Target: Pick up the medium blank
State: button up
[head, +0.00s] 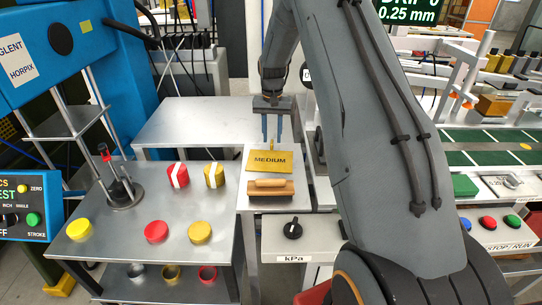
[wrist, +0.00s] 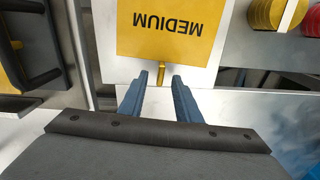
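A flat yellow plate marked MEDIUM (head: 270,167) lies on a pale surface on the narrow metal stand at the centre. The plate shows upside down at the top of the wrist view (wrist: 172,45). A small yellow tab (wrist: 162,73) sticks out from its far edge and also shows in the head view (head: 272,149). My gripper (head: 272,141) is open and empty, pointing down at that far edge. In the wrist view its two fingertips (wrist: 157,78) lie either side of the tab. I cannot tell how far above it they are.
A wooden-handled block (head: 270,187) lies just in front of the plate. Red and yellow round pieces stand on the metal table (head: 115,230) at left. A blue press (head: 75,70) stands behind it. A green conveyor (head: 480,138) is at right. The back table (head: 195,120) is clear.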

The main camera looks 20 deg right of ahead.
jog(key=shift+f, duration=0.7)
grip_shut()
jog(key=shift+r, duration=0.1)
